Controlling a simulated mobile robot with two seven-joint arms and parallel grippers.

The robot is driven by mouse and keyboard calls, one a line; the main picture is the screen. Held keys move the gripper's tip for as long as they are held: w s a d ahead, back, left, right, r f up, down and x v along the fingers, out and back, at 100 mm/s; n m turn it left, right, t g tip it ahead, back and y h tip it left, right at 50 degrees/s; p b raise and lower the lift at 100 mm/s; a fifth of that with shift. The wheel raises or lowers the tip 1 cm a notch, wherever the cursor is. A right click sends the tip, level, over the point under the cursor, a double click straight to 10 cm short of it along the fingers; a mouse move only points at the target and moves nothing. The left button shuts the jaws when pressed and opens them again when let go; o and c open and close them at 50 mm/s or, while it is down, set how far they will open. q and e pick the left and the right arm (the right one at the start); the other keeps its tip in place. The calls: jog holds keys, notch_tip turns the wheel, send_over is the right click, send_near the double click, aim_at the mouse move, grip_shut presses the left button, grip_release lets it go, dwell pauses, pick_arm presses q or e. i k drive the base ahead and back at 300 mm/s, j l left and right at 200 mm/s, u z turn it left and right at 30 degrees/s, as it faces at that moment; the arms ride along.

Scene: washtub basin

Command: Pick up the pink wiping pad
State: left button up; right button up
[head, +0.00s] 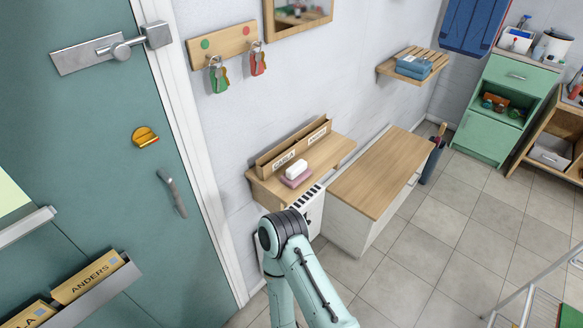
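A pink pad (297,179) lies on a small wooden wall shelf (334,158), near the shelf's front edge. A white block (297,168) rests on top of it or right against its back; I cannot tell which. One of my arms, pale green with a dark joint, rises from the bottom centre, just below the shelf in the picture. Neither of my grippers shows.
A wooden box with name labels (292,148) stands behind the pad on the shelf. A wood-topped bench (383,172) is to the right. A teal door (95,130) fills the left. The tiled floor (460,240) is clear at centre right; a metal rack (545,290) stands lower right.

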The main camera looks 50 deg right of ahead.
aim_at(294, 175)
jog(key=z, duration=1.85)
jog(key=u, duration=2.05)
jog(key=z, duration=2.05)
